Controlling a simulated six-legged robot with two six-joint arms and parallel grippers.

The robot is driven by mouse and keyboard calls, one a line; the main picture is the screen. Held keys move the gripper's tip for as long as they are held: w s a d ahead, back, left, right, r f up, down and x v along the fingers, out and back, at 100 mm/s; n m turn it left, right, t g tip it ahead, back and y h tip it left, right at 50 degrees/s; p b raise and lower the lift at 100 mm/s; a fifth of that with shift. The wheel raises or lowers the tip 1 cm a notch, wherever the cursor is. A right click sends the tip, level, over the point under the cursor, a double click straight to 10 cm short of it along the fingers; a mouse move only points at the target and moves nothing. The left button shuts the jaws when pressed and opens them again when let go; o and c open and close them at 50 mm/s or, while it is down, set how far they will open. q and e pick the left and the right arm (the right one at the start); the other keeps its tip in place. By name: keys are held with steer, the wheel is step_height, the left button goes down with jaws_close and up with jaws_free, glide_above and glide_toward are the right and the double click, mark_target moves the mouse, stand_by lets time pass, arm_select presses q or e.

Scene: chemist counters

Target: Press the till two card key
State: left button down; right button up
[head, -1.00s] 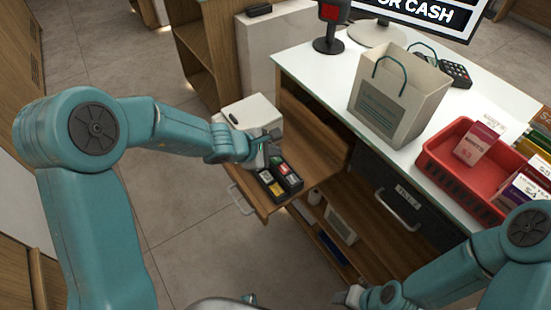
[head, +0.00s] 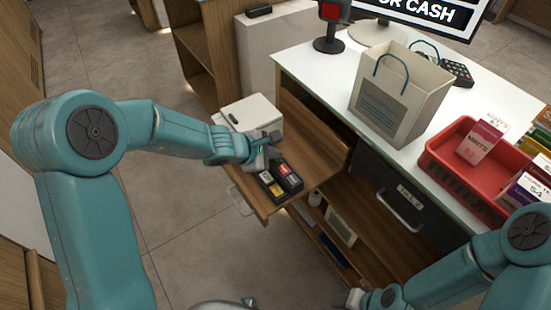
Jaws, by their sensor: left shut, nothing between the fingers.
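A black keypad (head: 288,186) with several keys lies in the pulled-out wooden drawer (head: 324,171). A red key (head: 283,169) and pale keys show on it; their labels are too small to read. My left gripper (head: 264,160) is shut and empty, pointing down at the keypad's far left end. It hides that part, and I cannot tell whether it touches a key. My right gripper (head: 350,298) is low at the bottom edge, partly cut off, and its fingers are unclear.
A white box (head: 252,113) stands beside the keypad. A grey drawer with a label (head: 410,193) and handle is right of it. On the white counter stand a paper bag (head: 398,98), a red tray (head: 440,178) of boxes, a black card terminal (head: 455,72) and a scanner (head: 330,28).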

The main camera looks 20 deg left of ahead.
mark_target(273, 162)
arm_select(q)
steer(key=shift+f, duration=0.2)
steer(key=shift+r, duration=0.15)
stand_by(0.3)
steer(key=shift+r+p, duration=0.5)
steer(key=shift+r, duration=0.2)
steer(key=shift+r, duration=0.1)
step_height(273, 162, up, 5)
steer(key=p, duration=0.4)
steer(key=shift+p, duration=0.3)
stand_by(0.4)
